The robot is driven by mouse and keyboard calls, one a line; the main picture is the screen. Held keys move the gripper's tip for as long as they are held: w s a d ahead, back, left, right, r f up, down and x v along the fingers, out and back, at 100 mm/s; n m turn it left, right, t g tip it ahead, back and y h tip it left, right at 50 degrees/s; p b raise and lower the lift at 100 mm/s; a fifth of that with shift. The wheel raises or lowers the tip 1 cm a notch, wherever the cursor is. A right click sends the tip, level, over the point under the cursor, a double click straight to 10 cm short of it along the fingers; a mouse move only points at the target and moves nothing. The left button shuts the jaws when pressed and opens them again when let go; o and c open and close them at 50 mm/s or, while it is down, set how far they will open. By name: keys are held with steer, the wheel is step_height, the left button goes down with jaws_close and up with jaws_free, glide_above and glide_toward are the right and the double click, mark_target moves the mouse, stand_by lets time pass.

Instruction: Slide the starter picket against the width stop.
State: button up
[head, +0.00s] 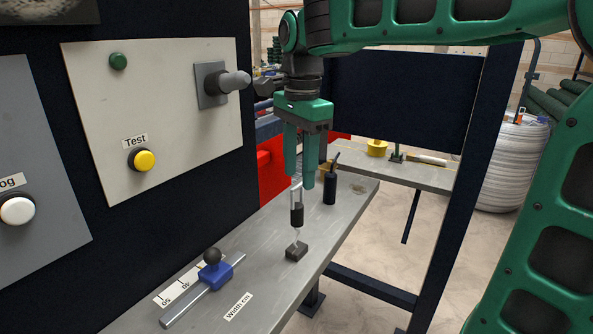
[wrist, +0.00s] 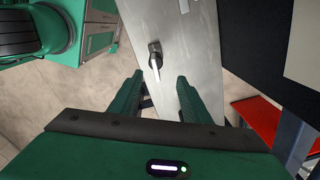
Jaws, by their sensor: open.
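The starter picket appears to be the thin bent wire piece with a black sleeve (head: 297,214) and a pale loop on top, upright on a dark block (head: 296,252) on the grey bench. The width stop (head: 214,275) is a blue slider with a black knob on a metal rail, to the left and nearer. My gripper (head: 300,181) points down with its fingers apart, just above or around the loop; contact cannot be told. In the wrist view, the dark picket piece (wrist: 154,48) shows just beyond the open fingertips (wrist: 160,78), with nothing clearly held.
A black oil can (head: 329,189) stands on the bench (head: 265,225) behind the picket. A dark cabinet with a panel (head: 185,130), a yellow Test button (head: 145,160) and a grey lever (head: 235,81) rises at left. The bench between picket and stop looks clear apart from a Width label (head: 238,306).

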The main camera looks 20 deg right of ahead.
mark_target(296, 204)
steer(key=shift+s+a+f, duration=0.3)
steer(key=shift+s+a, duration=0.05)
steer(key=shift+a, duration=0.15)
step_height(296, 204, down, 10)
steer(key=shift+f, duration=0.15)
jaws_close()
